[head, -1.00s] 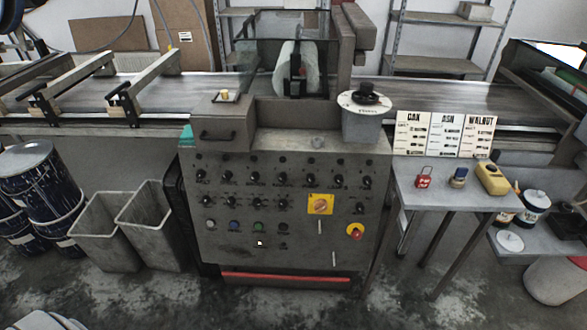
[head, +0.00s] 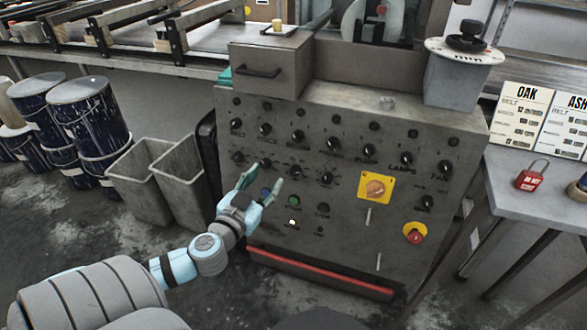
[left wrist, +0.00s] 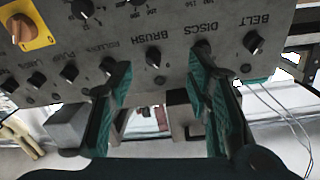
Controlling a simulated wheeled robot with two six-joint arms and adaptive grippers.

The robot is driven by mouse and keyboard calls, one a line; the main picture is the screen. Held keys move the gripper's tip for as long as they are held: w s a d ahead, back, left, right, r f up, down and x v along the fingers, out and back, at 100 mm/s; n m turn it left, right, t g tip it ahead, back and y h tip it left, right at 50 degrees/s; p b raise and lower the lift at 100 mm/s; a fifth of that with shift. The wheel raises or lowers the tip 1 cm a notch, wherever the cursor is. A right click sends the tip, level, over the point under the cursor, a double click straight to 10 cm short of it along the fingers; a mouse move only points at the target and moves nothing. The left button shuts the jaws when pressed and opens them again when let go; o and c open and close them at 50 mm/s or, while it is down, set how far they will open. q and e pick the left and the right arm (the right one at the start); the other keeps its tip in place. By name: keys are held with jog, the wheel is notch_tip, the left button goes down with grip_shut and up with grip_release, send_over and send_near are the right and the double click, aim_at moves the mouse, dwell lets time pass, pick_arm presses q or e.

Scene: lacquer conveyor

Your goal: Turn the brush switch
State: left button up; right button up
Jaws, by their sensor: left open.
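The brush switch is a black rotary knob (head: 297,136) in the top row of the grey control panel (head: 345,210), third from the left, with its label below it. In the left wrist view, which is upside down, the brush knob (left wrist: 153,57) shows below the BRUSH label, between the two fingers in the picture. My left gripper (head: 264,177) is open and empty, with green finger pads, in front of the panel's lower knob row. It also shows in the left wrist view (left wrist: 162,70), apart from the brush knob. My right gripper is out of view.
Close by are the discs knob (head: 264,130) and the rollers knob (head: 333,143). A yellow-plated switch (head: 375,188) and a red stop button (head: 415,233) are to the right. Grey bins (head: 150,180) stand left of the panel, and a side table (head: 510,185) is at right.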

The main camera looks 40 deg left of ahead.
aim_at(295, 140)
pick_arm(q)
jog(key=shift+t+h, duration=0.3)
jog(key=shift+t, duration=0.2)
jog(key=r+x, duration=0.1)
jog(key=x, duration=0.3)
jog(key=d+r+b+x, duration=0.1)
jog(key=x, duration=0.4)
jog(key=r+x, duration=0.1)
jog(key=x, duration=0.4)
jog(key=shift+w+d+b, duration=0.15)
jog(key=shift+w+b, duration=0.05)
jog(key=shift+b, duration=0.2)
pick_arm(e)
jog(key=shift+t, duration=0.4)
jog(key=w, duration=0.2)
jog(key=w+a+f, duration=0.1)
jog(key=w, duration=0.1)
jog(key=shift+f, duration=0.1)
pick_arm(q)
grip_shut()
